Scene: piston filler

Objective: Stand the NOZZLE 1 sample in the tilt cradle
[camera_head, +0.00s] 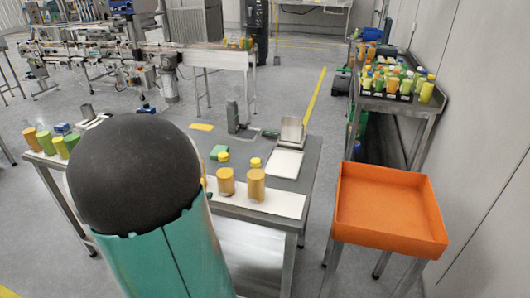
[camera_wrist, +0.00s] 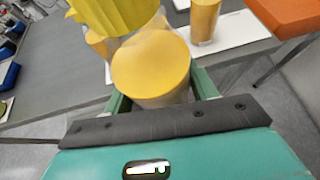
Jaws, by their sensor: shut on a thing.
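My gripper (camera_wrist: 158,88) shows in the wrist view, its green fingers shut on an amber-yellow bottle (camera_wrist: 150,72) with a ridged yellow cap (camera_wrist: 118,12). No label on it is readable, so I cannot tell whether it is the NOZZLE 1 sample. In the head view my arm hides the gripper and most of what it holds. What looks like the tilt cradle, a grey metal holder (camera_head: 292,131) with a pale plate (camera_head: 286,163) before it, stands at the table's back right. It looks empty, apart from the gripper.
Two amber bottles (camera_head: 226,181) (camera_head: 256,186) stand on a white strip (camera_head: 285,203) along the table's front. More bottles (camera_head: 45,143) stand at left. An orange tray (camera_head: 390,205) is right of the table.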

